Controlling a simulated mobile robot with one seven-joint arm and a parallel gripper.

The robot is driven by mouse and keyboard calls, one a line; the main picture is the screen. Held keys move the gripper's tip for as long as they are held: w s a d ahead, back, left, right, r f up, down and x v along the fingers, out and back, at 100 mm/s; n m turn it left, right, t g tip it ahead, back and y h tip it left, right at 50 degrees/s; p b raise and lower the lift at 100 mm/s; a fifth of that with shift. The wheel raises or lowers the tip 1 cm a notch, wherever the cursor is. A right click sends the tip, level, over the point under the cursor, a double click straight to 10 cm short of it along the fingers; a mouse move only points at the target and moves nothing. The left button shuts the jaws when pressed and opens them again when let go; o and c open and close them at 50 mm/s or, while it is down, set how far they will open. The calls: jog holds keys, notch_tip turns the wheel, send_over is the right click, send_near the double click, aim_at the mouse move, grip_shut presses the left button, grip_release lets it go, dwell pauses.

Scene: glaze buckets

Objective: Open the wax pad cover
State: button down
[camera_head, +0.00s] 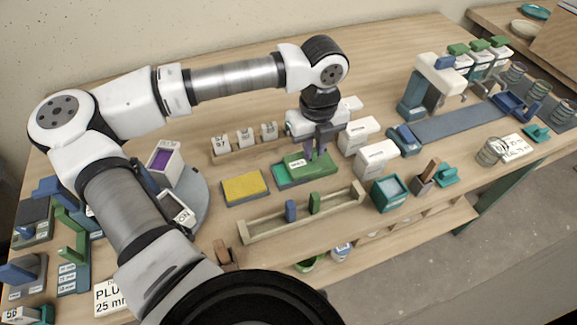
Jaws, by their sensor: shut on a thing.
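The wax pad cover (318,169) is a green slab with a small pale label, too small to read surely. It lies over the right part of a flat teal pad base (284,177), whose left part shows bare. The exact grip point is partly hidden by the fingers. I cannot tell whether the cover is lifted off the base.
A yellow pad (245,188) lies to the left. A wooden rail frame (263,230) with blue and green blocks runs in front. White boxes (376,159) stand close on the right, and small numbered white blocks (245,138) stand behind. A teal bucket (389,193) is front right.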

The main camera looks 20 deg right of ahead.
jog(key=shift+d+b, duration=0.65)
jog(key=shift+d, duration=1.15)
jog(key=c, duration=1.5)
grip_release()
jog(key=shift+w+r+p, duration=0.1)
jog(key=shift+r+p, duration=1.25)
jog(key=shift+r, duration=2.15)
